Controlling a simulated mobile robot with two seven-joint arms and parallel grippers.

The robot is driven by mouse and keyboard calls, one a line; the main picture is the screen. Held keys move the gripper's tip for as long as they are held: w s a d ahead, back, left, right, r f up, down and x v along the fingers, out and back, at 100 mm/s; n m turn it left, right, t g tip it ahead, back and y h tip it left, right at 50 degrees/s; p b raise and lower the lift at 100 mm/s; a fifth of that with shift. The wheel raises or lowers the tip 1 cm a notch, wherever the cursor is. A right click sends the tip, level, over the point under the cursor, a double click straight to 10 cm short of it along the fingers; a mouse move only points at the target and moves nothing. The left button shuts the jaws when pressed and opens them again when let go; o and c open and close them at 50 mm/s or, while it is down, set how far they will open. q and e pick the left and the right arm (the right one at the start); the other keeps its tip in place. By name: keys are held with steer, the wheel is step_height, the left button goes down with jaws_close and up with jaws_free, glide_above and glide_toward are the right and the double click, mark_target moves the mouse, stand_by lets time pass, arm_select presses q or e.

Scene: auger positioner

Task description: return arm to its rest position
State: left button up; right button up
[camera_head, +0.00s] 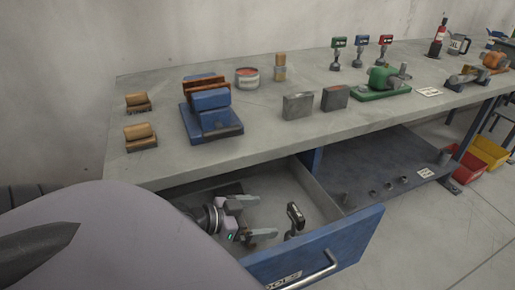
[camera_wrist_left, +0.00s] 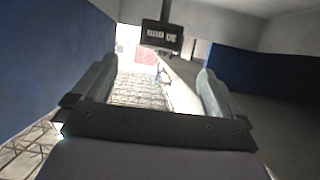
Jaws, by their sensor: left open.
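My left gripper (camera_head: 256,218) is inside the open blue drawer (camera_head: 330,245) in the head view, with its two fingers spread and nothing between them. A small dark handheld tool (camera_head: 295,216) stands in the drawer just right of the fingertips, apart from them in this view. In the left wrist view, the spread fingers of my left gripper (camera_wrist_left: 155,88) frame empty space. A dark block with a small display (camera_wrist_left: 162,36) on a stem shows beyond them; it looks like the head of that tool. My right gripper is not in view.
The drawer's walls and front panel surround the gripper, and the workbench top (camera_head: 250,135) overhangs behind it. A blue vise-like device (camera_head: 210,115), two grey blocks (camera_head: 298,106) and a green-based machine (camera_head: 382,85) stand on the bench. Red and yellow bins (camera_head: 488,153) sit at right.

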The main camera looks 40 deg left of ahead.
mark_target(292, 215)
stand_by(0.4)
arm_select(q)
steer(key=b+x, duration=0.1)
steer(key=x, duration=0.9)
steer(key=shift+w+d+f, duration=0.15)
steer(key=shift+w, duration=0.05)
steer(key=shift+x, duration=0.75)
steer(key=shift+f, duration=0.15)
